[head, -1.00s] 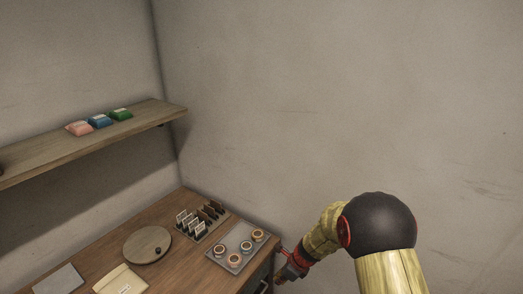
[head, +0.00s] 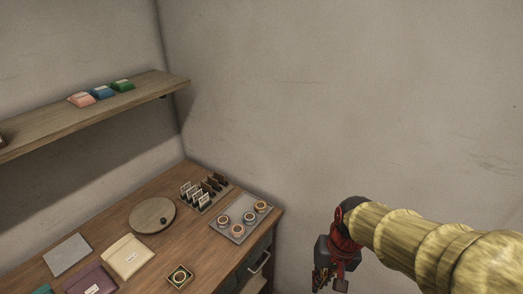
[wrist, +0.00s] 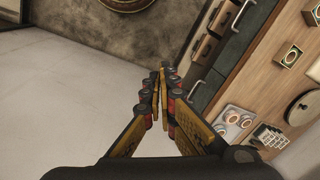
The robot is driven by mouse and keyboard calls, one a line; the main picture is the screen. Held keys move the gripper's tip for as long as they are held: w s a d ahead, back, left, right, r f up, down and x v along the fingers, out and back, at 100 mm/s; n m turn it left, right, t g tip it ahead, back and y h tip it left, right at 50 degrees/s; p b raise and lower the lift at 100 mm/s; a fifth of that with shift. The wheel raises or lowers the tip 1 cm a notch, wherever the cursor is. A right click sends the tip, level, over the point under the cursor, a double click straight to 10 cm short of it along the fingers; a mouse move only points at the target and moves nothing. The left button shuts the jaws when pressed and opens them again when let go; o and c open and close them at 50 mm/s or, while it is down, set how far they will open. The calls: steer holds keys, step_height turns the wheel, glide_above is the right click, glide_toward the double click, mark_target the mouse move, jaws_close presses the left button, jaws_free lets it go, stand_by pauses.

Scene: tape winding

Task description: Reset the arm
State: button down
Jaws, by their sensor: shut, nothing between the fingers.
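My gripper (head: 328,280) hangs at the lower right of the head view, to the right of the wooden desk (head: 205,249) and clear of it. In the wrist view my gripper (wrist: 161,98) is shut, with its fingertips together and nothing held. My arm reaches in from the right edge of the head view.
The desk holds a grey tray (head: 226,233) of tape rolls, a card rack (head: 228,183), a round wooden board (head: 143,222), a small box (head: 180,275) and pouches (head: 131,250). A drawer handle (head: 259,262) juts from its side. A wall shelf (head: 60,123) holds three packets. Open floor (wrist: 60,110) lies beside the desk.

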steer(key=s+d+r+t, duration=0.2)
steer(key=s+r, duration=0.1)
steer(key=r, duration=0.3)
steer(key=s+d+r+n+t+h, duration=0.1)
steer(key=s+d+r+t, duration=0.1)
steer(key=r, duration=0.5)
steer(key=shift+s+n+t+b, duration=0.35)
steer(key=shift+s+t, duration=0.15)
steer(key=shift+s, duration=0.75)
